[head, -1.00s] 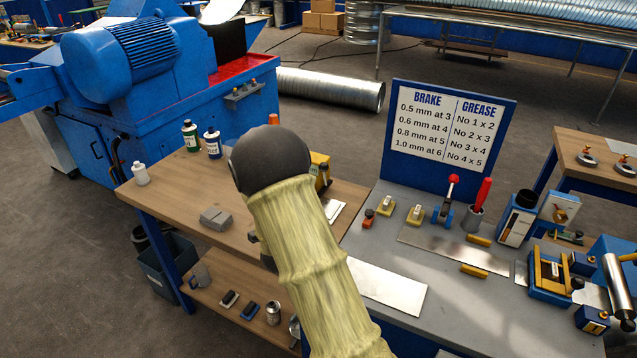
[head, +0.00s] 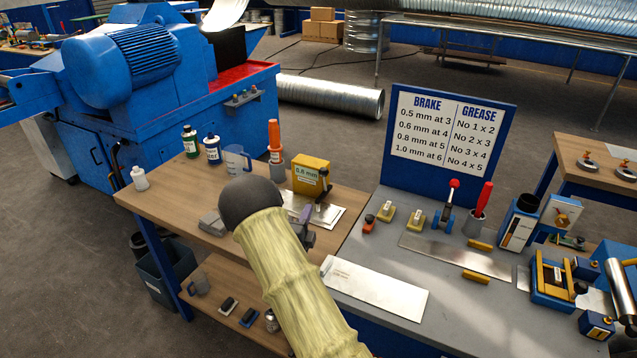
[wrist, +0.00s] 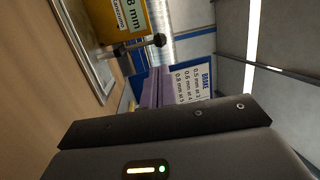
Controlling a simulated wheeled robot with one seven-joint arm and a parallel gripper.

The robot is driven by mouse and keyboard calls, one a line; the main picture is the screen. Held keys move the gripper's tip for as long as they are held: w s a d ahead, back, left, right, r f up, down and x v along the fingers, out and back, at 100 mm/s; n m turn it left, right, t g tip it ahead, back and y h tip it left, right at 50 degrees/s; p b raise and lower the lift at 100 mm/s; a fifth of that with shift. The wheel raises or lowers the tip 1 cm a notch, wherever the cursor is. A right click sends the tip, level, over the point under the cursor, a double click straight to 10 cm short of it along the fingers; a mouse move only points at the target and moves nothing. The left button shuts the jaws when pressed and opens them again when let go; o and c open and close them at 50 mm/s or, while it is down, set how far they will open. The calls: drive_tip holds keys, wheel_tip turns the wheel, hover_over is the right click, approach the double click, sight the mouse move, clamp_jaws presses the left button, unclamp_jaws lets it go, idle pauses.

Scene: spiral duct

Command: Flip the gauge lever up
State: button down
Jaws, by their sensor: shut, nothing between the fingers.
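The gauge is a yellow box (head: 311,175) with a label ending in "8 mm". It stands on the wooden table, just beyond my arm. Its lever, a dark rod with a black knob (head: 323,176), shows at the box's front right. In the wrist view the gauge (wrist: 125,20) is at the top, and its lever (wrist: 158,40) sticks out sideways to the knob. My gripper (head: 304,213) has purple fingers, is shut and empty, and is on the near side of the gauge.
Metal sheets (head: 328,213) lie by the gauge. An orange-topped tool (head: 274,140), a clear jug (head: 237,160) and bottles (head: 212,149) stand to its left. A sign board (head: 450,135) rises from the grey bench at right, near a red-knobbed lever (head: 453,185).

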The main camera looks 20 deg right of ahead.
sight(321, 176)
drive_tip(key=p+x, duration=0.3)
drive_tip(key=x, duration=0.9)
drive_tip(key=shift+w+d+p, duration=0.1)
drive_tip(key=shift+w+p, duration=0.1)
drive_tip(key=shift+p, duration=0.1)
drive_tip(key=shift+w, duration=0.1)
